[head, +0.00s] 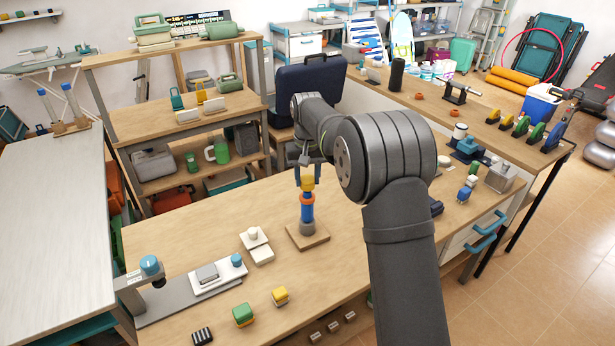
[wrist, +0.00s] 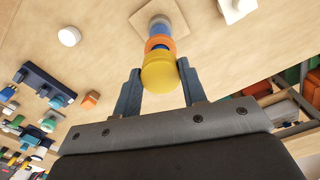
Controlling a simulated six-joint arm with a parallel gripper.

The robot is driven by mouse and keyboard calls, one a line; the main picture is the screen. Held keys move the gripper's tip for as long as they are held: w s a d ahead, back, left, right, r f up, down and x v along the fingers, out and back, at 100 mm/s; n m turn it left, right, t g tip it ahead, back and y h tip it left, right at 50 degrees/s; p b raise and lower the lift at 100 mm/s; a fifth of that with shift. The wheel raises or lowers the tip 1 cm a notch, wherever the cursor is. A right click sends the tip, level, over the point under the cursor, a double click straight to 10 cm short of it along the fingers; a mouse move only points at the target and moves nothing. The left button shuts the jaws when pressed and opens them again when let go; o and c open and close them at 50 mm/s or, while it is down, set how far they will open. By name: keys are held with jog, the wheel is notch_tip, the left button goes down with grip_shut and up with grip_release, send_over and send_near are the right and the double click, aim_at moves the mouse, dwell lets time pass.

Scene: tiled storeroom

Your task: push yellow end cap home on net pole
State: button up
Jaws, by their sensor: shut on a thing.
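The yellow end cap (head: 307,184) is at the upper end of an upright pole, above an orange ring (head: 307,198). Below the ring the net pole (head: 307,213) is blue, with a grey socket on a square wooden base (head: 293,236). My gripper (head: 306,176) points down and is shut on the yellow cap. In the wrist view the cap (wrist: 160,75) sits between the fingertips (wrist: 157,69), with the orange ring (wrist: 160,44) just beyond it. A little blue shows between cap and ring. How far the cap is seated cannot be told.
White blocks (head: 255,238) stand left of the wooden base. A grey fixture with blue knobs (head: 150,265) is at the front left. Green and yellow blocks (head: 280,296) lie near the front. The right side of the bench holds several small items (head: 468,186).

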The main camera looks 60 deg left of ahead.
aim_at(307, 179)
jog(key=shift+f, duration=1.55)
jog(key=o, duration=1)
jog(key=shift+r, duration=0.1)
notch_tip(307, 179, up, 17)
jog(key=shift+r, duration=0.1)
notch_tip(307, 179, down, 18)
jog(key=shift+r, duration=0.5)
